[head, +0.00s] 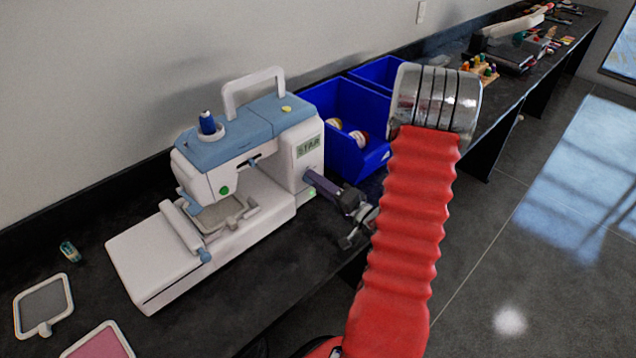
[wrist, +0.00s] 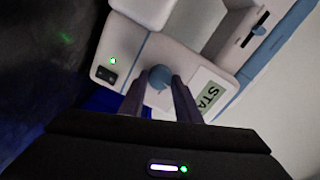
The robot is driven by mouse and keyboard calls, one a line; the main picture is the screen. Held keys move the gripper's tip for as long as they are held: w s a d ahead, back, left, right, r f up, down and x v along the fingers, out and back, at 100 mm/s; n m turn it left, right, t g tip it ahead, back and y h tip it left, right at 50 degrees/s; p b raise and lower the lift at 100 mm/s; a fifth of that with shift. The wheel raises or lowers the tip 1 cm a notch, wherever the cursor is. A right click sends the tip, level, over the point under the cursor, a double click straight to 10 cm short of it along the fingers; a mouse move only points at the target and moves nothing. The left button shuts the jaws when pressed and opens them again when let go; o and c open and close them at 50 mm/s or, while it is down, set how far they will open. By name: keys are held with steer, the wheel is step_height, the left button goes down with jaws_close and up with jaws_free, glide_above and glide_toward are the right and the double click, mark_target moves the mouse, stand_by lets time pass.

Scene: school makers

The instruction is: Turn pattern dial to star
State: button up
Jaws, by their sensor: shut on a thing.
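The white and blue sewing machine (head: 235,155) stands on the dark bench. Its display (head: 308,147) reads "STAR"; in the wrist view part of that display (wrist: 208,99) shows the letters "STA". The pattern dial (wrist: 159,76) is a round blue-grey knob beside the display. My gripper (head: 312,180) reaches the machine's right side, and its fingers also show in the wrist view (wrist: 160,90). They are shut on the dial, one on each side. In the head view the dial is hidden behind the fingers.
Blue bins (head: 345,110) holding spools stand just behind the machine's right end. Embroidery hoops (head: 43,305) and a small spool (head: 69,251) lie at the bench's left. The bench's front edge is below my gripper. Open floor lies to the right.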

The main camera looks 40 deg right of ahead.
steer(key=shift+a+f+n, duration=0.2)
steer(key=shift+n, duration=0.7)
steer(key=o, duration=1.1)
steer(key=shift+d+r, duration=0.1)
steer(key=shift+d, duration=0.05)
steer(key=shift+c, duration=0.2)
steer(key=shift+s, duration=0.1)
steer(key=s, duration=1.3)
steer(key=shift+s+d, duration=0.15)
steer(key=shift+s, duration=0.15)
